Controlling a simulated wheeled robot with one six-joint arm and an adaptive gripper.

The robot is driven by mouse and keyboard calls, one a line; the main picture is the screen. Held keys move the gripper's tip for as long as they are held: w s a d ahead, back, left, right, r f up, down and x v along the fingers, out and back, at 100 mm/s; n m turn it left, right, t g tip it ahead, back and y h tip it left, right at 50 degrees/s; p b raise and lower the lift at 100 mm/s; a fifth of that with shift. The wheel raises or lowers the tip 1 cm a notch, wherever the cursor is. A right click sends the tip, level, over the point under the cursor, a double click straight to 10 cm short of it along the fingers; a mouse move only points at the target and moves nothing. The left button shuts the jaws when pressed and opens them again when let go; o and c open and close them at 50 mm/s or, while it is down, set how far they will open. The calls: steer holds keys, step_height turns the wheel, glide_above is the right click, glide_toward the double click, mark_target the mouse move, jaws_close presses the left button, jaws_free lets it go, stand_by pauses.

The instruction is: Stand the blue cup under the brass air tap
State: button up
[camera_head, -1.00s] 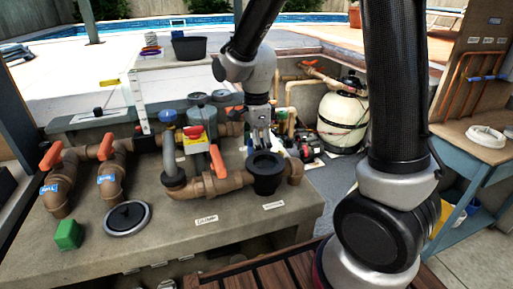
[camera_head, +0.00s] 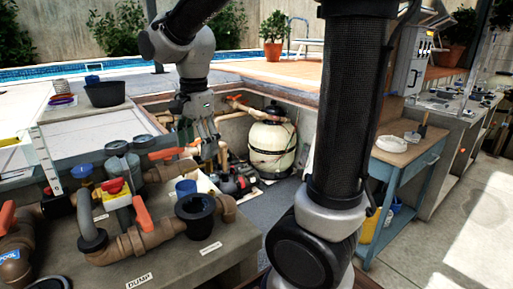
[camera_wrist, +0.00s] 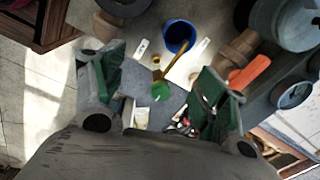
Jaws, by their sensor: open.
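The blue cup (camera_head: 186,187) stands upright on the concrete bench, just behind the black round pipe fitting (camera_head: 195,212). In the wrist view a round, open-topped blue thing (camera_wrist: 179,37), apparently this cup, shows beyond the fingertips. My gripper (camera_head: 207,142) is open and empty, above and to the right of the cup, apart from it. Its green-padded fingers (camera_wrist: 160,78) are spread in the wrist view. A slim brass-coloured piece (camera_wrist: 181,66) with a green round part lies between them in the picture; I cannot tell whether it is the brass air tap. I cannot pick out that tap in the head view.
Brown pipes with orange handles (camera_head: 142,213) crowd the bench left of the cup. A cream filter tank (camera_head: 272,147) stands in the pit behind. A blue side table (camera_head: 390,178) stands at the right, with open paving beyond. A dark tub (camera_head: 106,94) sits at back left.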

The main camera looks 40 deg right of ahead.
steer(key=s+d+r+n+t, duration=0.1)
steer(key=s+d+n, duration=0.4)
steer(key=s+n, duration=0.2)
steer(key=s+d+r+n+t, duration=0.1)
steer(key=s+d+n+t, duration=0.1)
steer(key=s+d+n, duration=0.4)
steer(key=s+n, duration=0.1)
steer(key=s, duration=0.2)
steer(key=shift+r+n+t, duration=0.15)
steer(key=shift+n+t, duration=0.15)
steer(key=shift+c, duration=0.5)
stand_by(0.5)
